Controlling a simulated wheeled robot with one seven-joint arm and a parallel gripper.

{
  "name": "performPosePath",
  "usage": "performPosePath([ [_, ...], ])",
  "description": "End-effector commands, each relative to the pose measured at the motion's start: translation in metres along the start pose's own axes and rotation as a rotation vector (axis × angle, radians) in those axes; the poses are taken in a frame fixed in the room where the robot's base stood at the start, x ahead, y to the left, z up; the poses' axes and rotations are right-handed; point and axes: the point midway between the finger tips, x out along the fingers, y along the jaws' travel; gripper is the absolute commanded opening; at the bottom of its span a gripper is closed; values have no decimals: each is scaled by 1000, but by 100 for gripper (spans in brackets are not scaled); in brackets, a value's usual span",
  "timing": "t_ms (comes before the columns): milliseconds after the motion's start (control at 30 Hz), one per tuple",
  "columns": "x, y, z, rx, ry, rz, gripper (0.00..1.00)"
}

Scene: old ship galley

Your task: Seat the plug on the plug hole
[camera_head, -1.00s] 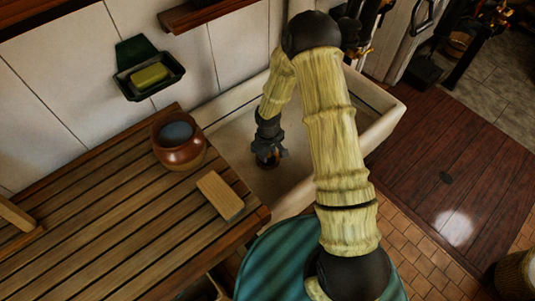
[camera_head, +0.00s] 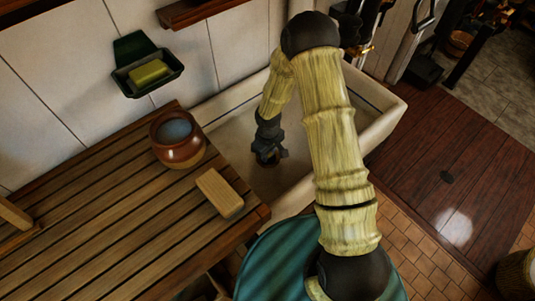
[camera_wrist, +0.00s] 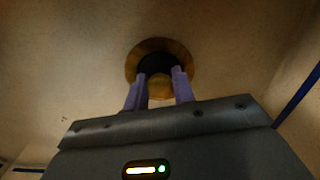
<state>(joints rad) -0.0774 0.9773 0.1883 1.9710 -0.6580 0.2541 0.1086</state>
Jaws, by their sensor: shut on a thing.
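The plug (camera_wrist: 157,65) is a dark round piece between the fingertips of my gripper (camera_wrist: 160,76) in the wrist view. My gripper is shut on it. The brass ring of the plug hole (camera_wrist: 146,48) shows around the plug, in the pale sink floor. The plug overlaps the ring and looks roughly centred. I cannot tell whether it touches the ring or is a little above it. In the head view my gripper (camera_head: 268,157) points down inside the sink (camera_head: 240,125), and it hides most of the plug and hole.
A slatted wooden board (camera_head: 120,215) lies left of the sink, with a brown pot (camera_head: 178,150) and a wooden block (camera_head: 219,193) on it. A green soap dish (camera_head: 160,83) with yellow soap hangs on the wall. The sink walls stand close around my gripper.

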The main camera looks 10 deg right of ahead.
Motion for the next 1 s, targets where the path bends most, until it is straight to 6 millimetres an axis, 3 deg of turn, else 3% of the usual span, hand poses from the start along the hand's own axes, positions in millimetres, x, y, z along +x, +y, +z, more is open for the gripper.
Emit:
performPosePath([
  [400,3,0,0,0,0,0,0],
  [433,3,0,0,0,0,0,31],
  [533,3,0,0,0,0,0,51],
  [867,2,0,0,0,0,0,51],
  [1000,-7,1,-1,2,2,1,51],
])
